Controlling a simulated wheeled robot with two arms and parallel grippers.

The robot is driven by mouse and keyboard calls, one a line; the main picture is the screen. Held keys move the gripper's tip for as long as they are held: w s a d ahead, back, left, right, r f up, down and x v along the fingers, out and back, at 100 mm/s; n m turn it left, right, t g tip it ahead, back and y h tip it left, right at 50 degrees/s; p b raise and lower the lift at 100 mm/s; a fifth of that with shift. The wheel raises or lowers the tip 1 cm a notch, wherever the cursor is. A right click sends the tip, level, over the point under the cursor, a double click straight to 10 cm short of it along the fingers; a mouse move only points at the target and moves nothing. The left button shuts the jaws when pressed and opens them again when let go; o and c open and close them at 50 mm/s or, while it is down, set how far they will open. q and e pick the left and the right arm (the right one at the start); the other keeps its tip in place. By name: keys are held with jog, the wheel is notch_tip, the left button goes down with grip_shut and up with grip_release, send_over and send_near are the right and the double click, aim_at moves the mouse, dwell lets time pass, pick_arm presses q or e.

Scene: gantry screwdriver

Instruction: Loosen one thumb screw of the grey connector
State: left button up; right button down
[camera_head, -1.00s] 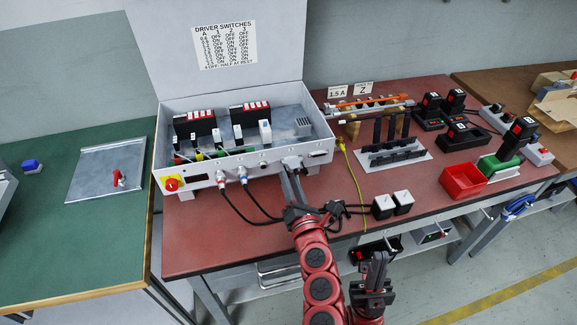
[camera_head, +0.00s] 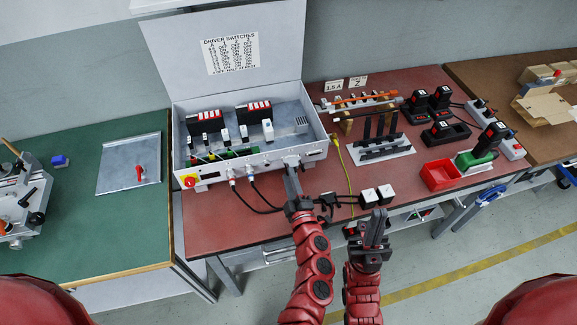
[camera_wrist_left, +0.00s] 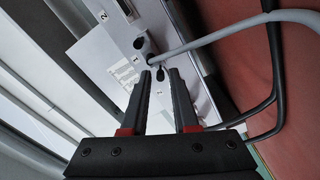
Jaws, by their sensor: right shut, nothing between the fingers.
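The grey connector (camera_head: 291,161) sits on the front face of the open white cabinet (camera_head: 262,163). In the left wrist view the connector (camera_wrist_left: 150,58) has a grey cable, with one black thumb screw (camera_wrist_left: 139,43) above and another (camera_wrist_left: 164,77) by my fingertips. My left gripper (camera_head: 290,171) reaches up to the connector. In the left wrist view its fingers (camera_wrist_left: 160,73) are apart, the lower screw between or just beyond the tips; I cannot tell if they touch it. My right gripper (camera_head: 376,220) is shut and empty, in front of the red bench.
Two black cables (camera_head: 257,198) hang from the cabinet front, left of my left gripper. White-topped blocks (camera_head: 377,195) lie near the bench's front edge. A red bin (camera_head: 440,176) stands to the right. A yellow cable (camera_head: 346,170) runs down the bench.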

pick_arm(q)
jog(key=m+p, duration=0.6)
jog(key=p, duration=0.1)
jog(key=shift+r+m, duration=0.35)
jog(key=shift+m, duration=0.05)
jog(key=m, duration=0.1)
jog(key=m+p, duration=0.1)
jog(key=m, duration=0.1)
jog(key=shift+f, duration=0.35)
jog(key=shift+c, duration=0.3)
